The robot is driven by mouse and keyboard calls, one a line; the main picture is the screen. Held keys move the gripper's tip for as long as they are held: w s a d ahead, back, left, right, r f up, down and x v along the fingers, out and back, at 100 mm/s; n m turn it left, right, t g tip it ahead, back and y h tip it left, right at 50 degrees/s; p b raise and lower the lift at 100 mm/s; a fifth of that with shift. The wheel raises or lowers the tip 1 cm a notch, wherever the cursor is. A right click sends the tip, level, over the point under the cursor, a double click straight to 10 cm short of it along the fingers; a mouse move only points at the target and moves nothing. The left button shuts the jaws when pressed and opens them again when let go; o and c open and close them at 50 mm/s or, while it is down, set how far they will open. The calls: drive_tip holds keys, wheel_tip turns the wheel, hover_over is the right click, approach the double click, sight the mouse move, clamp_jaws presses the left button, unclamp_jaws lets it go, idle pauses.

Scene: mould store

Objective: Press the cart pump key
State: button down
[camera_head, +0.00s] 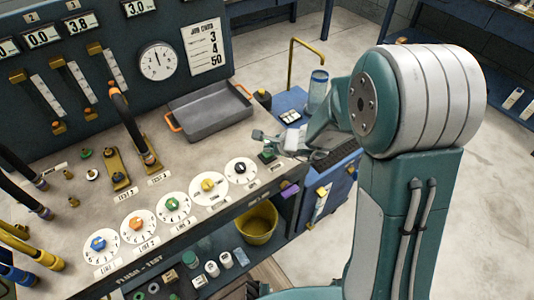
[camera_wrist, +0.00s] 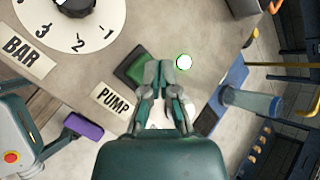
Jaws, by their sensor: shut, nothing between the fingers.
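A green key (camera_wrist: 132,68) in a dark square housing sits on the bench top, beside a label (camera_wrist: 114,101) reading PUMP. In the head view the green key (camera_head: 267,154) is near the bench's right end, partly covered by my gripper. My gripper (camera_wrist: 158,68) is shut and empty. Its fingertips appear just to the right of the key in the wrist view, overlapping the edge of its housing. I cannot tell whether they touch it. In the head view my gripper (camera_head: 261,136) reaches left over the bench end.
A white round lamp with a green rim (camera_wrist: 183,62) is beside the fingertips. A black-knob dial (camera_head: 240,169) is left of the key, and a grey tray (camera_head: 208,112) lies behind. A blue cart (camera_head: 291,101) with a clear cylinder (camera_head: 317,90) stands right of the bench.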

sight(269, 154)
drive_tip(key=shift+f, duration=0.45)
idle(0.6)
drive_tip(key=shift+r, duration=0.1)
drive_tip(key=shift+r, duration=0.85)
drive_tip(key=shift+r, duration=3)
